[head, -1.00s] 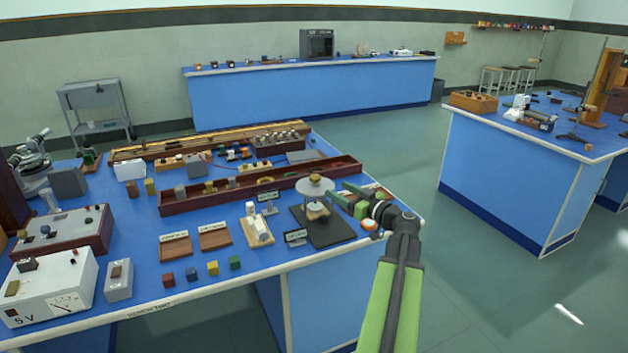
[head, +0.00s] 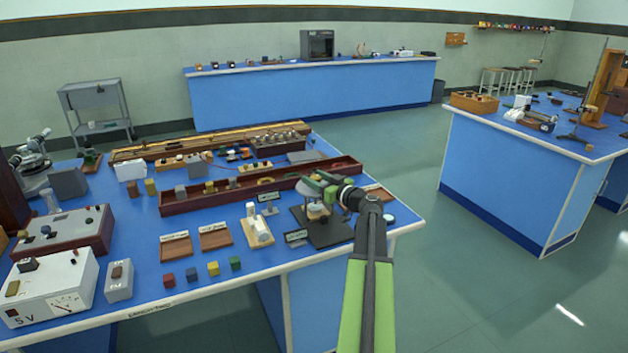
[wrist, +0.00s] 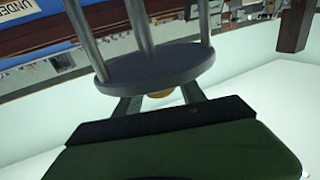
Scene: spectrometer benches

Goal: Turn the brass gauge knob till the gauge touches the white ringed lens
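The gauge, a grey disc on upright legs, stands on a dark base (head: 330,236) near the bench's right end. In the wrist view its grey disc (wrist: 155,67) and legs fill the upper middle. A small brass part, likely the knob (wrist: 160,93), shows just beyond the disc's rim. My gripper (head: 316,184) is at the top of the gauge, its green fingers apart on either side of the brass part. The disc hides the fingertips, so I cannot tell contact. A pale round piece (head: 389,218) lies right of my arm; I cannot tell whether it is the white ringed lens.
A long red-brown tray (head: 230,195) runs behind the gauge. Small signs (head: 296,236) and a wooden block with a white part (head: 257,231) stand to its left. Several coloured cubes (head: 213,268) lie near the front edge. Clear floor lies right of the bench.

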